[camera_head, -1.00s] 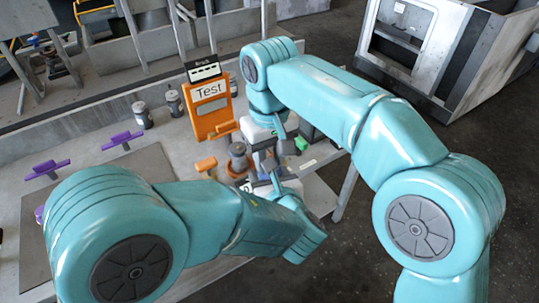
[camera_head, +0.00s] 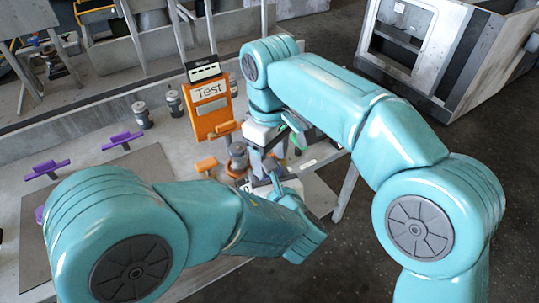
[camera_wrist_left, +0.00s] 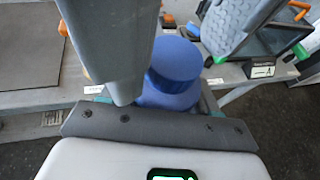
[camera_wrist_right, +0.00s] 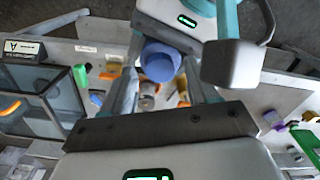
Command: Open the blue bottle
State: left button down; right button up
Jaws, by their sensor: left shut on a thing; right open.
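The blue bottle (camera_wrist_left: 172,95) with its round blue cap (camera_wrist_left: 176,62) shows in the left wrist view, held by my left gripper (camera_head: 275,183), which is shut on it. In the right wrist view the cap (camera_wrist_right: 158,61) shows between the fingers of my right gripper (camera_wrist_right: 165,92). The right gripper is open, with a finger to each side of the cap; I cannot tell whether they touch it. In the head view both grippers are close together and partly overlapping, and the bottle is hidden behind them and the arms.
An orange "Test" stand (camera_head: 211,108) and an orange and grey part (camera_head: 238,158) stand on the table near my grippers. Dark grey cylinders (camera_head: 142,115) and purple clamps (camera_head: 122,140) are farther left. A glass-sided box (camera_wrist_right: 40,105) shows in the right wrist view.

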notch_tip(320, 180, up, 4)
jog(key=shift+r, duration=0.1)
jog(key=shift+c, duration=0.2)
jog(key=m, duration=0.2)
jog(key=shift+s+d+r+m, duration=0.15)
jog(key=shift+r+m, duration=0.1)
jog(key=shift+m, duration=0.15)
jog(key=shift+d+r+m, duration=0.1)
jog(key=shift+r+m, duration=0.2)
jog(key=shift+m, duration=0.6)
jog(key=r+m, duration=0.1)
jog(key=m, duration=0.2)
jog(key=shift+r, duration=0.2)
jog(key=shift+r+m, duration=0.2)
jog(key=shift+m, duration=0.2)
jog(key=shift+w+a+f, duration=0.1)
jog(key=shift+w+a, duration=0.1)
jog(key=shift+a, duration=0.05)
notch_tip(320, 180, down, 8)
jog(key=shift+r, duration=0.15)
jog(key=shift+c, duration=0.3)
